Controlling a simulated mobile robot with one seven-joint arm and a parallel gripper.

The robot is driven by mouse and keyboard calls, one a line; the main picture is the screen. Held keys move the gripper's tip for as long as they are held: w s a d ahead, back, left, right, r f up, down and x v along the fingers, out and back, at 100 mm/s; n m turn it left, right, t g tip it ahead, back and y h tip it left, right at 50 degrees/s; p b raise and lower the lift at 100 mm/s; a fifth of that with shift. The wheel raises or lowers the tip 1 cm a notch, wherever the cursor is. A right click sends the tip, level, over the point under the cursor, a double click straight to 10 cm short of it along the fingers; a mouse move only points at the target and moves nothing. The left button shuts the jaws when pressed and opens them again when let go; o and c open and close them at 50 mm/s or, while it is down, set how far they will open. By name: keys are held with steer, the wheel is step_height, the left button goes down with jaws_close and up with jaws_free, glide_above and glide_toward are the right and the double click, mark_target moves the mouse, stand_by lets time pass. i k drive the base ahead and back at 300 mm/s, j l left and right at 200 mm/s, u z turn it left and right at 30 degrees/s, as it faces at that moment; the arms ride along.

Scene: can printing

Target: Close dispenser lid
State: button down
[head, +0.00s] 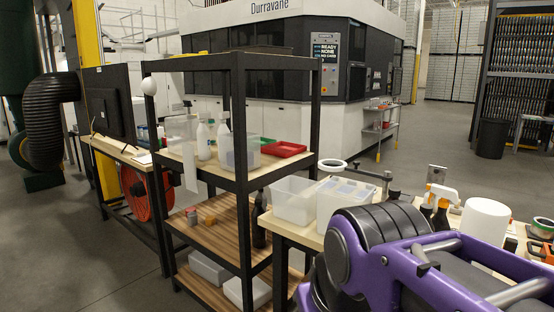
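I cannot tell for certain which thing is the dispenser. On the table at centre right stand two translucent plastic bins, an open one (294,207) on the left and one with whitish contents or a cover (338,208) beside it. A clear upright holder (183,142) stands at the left end of the black-framed shelf's middle level. Whether any of these has a lid standing open is too small to tell. My purple arm fills the lower right and hides part of the table. My gripper is not in view.
The black-framed shelf (241,165) carries white bottles (203,140) and a red tray (284,149). Spray bottles (440,203), a white cylinder (485,221) and tape rolls (541,228) crowd the table behind my arm. Grey floor (420,150) is clear behind the table.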

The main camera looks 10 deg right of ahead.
mark_target(436, 174)
steer(key=i+j+z, duration=0.2)
steer(key=z, duration=0.25)
steer(key=i+j+z, duration=0.2)
steer(key=z, duration=0.3)
steer(key=j, duration=0.1)
